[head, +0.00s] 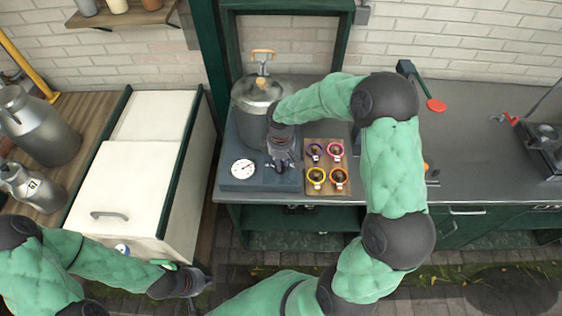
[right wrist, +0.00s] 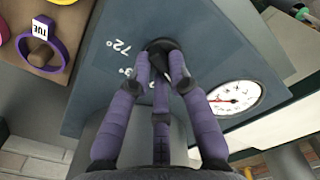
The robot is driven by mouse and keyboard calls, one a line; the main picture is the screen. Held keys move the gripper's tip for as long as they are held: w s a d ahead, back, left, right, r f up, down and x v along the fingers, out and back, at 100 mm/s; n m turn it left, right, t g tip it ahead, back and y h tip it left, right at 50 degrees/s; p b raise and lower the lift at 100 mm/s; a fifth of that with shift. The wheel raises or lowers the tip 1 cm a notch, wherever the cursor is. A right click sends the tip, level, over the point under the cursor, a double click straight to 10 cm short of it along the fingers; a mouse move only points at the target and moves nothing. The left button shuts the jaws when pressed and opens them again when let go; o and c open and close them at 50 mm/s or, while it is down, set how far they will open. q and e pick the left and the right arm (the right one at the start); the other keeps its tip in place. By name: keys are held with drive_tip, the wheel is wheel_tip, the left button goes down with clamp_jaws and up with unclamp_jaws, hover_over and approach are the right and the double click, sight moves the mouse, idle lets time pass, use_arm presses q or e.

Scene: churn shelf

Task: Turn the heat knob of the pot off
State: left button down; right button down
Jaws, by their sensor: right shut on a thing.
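The metal pot (head: 256,97) with a lid stands on a blue-grey heater base (head: 232,183) on the counter. The black heat knob (right wrist: 162,45) is on the base's front panel, beside the markings "72°" and a second, partly covered one. My right gripper (right wrist: 160,80) has its purple fingers closed around the knob; it also shows in the head view (head: 281,165), where it hides the knob. A white round gauge (right wrist: 235,97) is on the same panel, also visible in the head view (head: 243,168). My left gripper (head: 200,282) is low at the left, away from the pot; its fingers are unclear.
A wooden board (head: 326,187) with several coloured rings lies right of the base, close to my right arm. A white cabinet (head: 120,185) and metal milk churns (head: 40,125) stand at the left.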

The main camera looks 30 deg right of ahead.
drive_tip(key=c, duration=1.1)
unclamp_jaws()
drive_tip(key=shift+c, duration=0.2)
wheel_tip(320, 180, up, 12)
